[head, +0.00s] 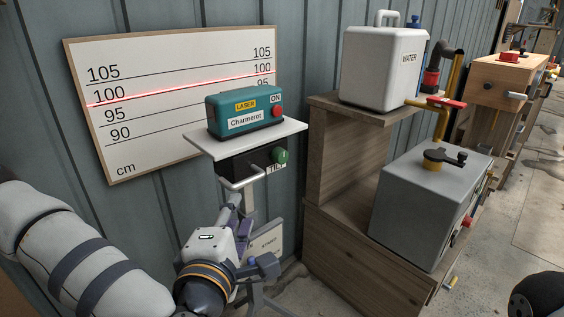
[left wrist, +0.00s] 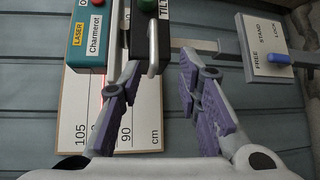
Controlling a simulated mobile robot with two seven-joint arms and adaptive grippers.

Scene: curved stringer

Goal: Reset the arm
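My left arm comes in from the lower left in the head view. Its left gripper (head: 236,208) is below the laser stand, near the grey handle (head: 243,181) under the platform. In the left wrist view the purple fingers (left wrist: 158,72) are spread apart with nothing gripped between them. The handle (left wrist: 153,45) shows just beyond the fingertips, roughly between them; I cannot tell if they touch. My right gripper is not in view.
The teal laser box (head: 244,110) sits on the white platform (head: 289,128); its red line crosses the scale board (head: 150,125). A stand lock plate (left wrist: 267,47) is beside the gripper. To the right is a wooden shelf (head: 335,165) with a water canister (head: 385,75) and grey box (head: 405,210).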

